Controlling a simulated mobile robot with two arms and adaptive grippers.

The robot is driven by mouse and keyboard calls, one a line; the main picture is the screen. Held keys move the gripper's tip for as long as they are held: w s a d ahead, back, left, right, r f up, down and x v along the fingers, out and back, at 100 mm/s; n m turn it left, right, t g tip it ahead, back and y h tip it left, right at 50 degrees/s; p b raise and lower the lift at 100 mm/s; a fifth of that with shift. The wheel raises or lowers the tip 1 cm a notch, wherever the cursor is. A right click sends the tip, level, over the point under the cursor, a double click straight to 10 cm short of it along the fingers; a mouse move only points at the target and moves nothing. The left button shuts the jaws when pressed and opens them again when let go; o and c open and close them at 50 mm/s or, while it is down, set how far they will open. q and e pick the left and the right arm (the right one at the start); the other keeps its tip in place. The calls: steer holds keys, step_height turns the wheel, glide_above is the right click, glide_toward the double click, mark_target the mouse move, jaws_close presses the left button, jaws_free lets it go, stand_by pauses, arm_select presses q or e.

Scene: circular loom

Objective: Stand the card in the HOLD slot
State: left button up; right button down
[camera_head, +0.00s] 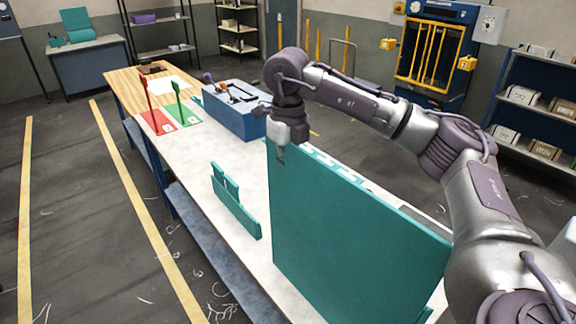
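My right gripper (281,157) points down at the upper left corner of a large upright teal panel (345,240). Its fingers are too small to tell whether they are open or shut, or whether they touch the panel. A low teal holder (236,208) with a raised back piece stands on the table left of the panel. A row of pale tabs (335,166) shows along the panel's top edge, mostly hidden behind it. I cannot make out a card for certain, and no HOLD lettering is readable. My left gripper is out of view.
The long white-topped table (205,160) carries a red stand (153,108), a green stand (179,104) and a blue tool box (238,116) at its far part. The white surface around the low holder is clear. The panel hides the table's near right part.

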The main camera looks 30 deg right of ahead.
mark_target(288, 182)
steer(key=shift+f+b, duration=1.35)
steer(key=shift+f, duration=0.7)
steer(key=c, duration=1.7)
jaws_free()
steer(key=shift+r, duration=0.15)
steer(key=o, duration=0.5)
steer(key=shift+c, duration=0.2)
step_height(288, 182, up, 12)
